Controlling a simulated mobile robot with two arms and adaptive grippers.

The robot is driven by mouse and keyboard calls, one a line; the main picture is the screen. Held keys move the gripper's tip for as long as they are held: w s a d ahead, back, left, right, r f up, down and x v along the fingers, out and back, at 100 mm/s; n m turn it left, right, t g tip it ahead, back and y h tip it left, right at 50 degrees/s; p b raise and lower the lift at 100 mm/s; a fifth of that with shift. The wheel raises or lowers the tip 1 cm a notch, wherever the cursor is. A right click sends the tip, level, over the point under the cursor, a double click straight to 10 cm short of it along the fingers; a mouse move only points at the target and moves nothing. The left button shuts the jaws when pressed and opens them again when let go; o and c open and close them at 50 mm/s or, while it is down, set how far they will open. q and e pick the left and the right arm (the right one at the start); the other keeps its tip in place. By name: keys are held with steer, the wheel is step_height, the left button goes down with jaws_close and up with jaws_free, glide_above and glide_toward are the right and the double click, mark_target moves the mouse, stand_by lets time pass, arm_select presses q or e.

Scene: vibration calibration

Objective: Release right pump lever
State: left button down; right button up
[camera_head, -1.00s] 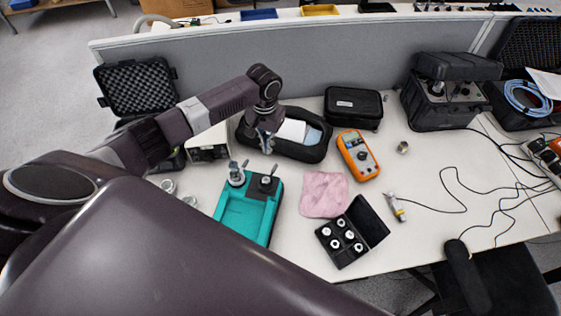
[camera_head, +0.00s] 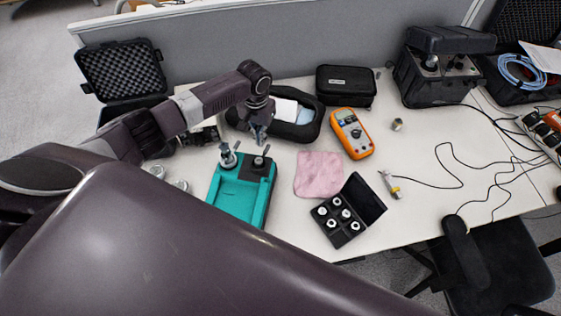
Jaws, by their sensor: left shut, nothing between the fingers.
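The teal pump unit (camera_head: 238,195) lies on the table, left of the middle. Two small metal fittings with levers stand at its far end: the left pump lever (camera_head: 228,156) and the right pump lever (camera_head: 261,161), which sits on a dark plate. My left gripper (camera_head: 258,138) comes in from the left and points down, just behind the right lever. It is shut and holds nothing. In this view its tips are very close to the lever's top; I cannot tell whether they touch. My right gripper is out of view.
An open black pouch (camera_head: 310,130) lies just behind the gripper. An orange multimeter (camera_head: 351,134), a pink cloth (camera_head: 319,175) and a black case of small weights (camera_head: 364,200) lie to the right. Small metal cylinders (camera_head: 180,185) stand left of the pump. A grey partition (camera_head: 290,45) closes the back.

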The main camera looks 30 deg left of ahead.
arm_select(q)
steer(key=d+m+b, duration=0.1)
steer(key=b, duration=0.1)
steer(key=f+m+b, duration=0.1)
steer(key=m+b, duration=0.1)
steer(key=shift+w+d+f+b, duration=0.25)
steer(key=shift+d+f+b, duration=0.05)
steer(key=shift+d, duration=0.05)
steer(key=d+m, duration=0.1)
steer(key=m, duration=0.1)
steer(key=d+m+b, duration=0.1)
steer(key=d+m, duration=0.1)
steer(key=m, duration=0.1)
steer(key=s+d+m+b, duration=0.1)
steer(key=m, duration=0.2)
steer(key=shift+d+r, duration=0.3)
steer(key=shift+r, duration=0.1)
step_height(320, 180, up, 7)
steer(key=s+d+m+p, duration=0.2)
steer(key=m+p, duration=0.2)
steer(key=p, duration=0.5)
steer(key=shift+f+m+p, duration=0.2)
steer(key=shift+m+p, duration=0.1)
steer(key=shift+p, duration=0.1)
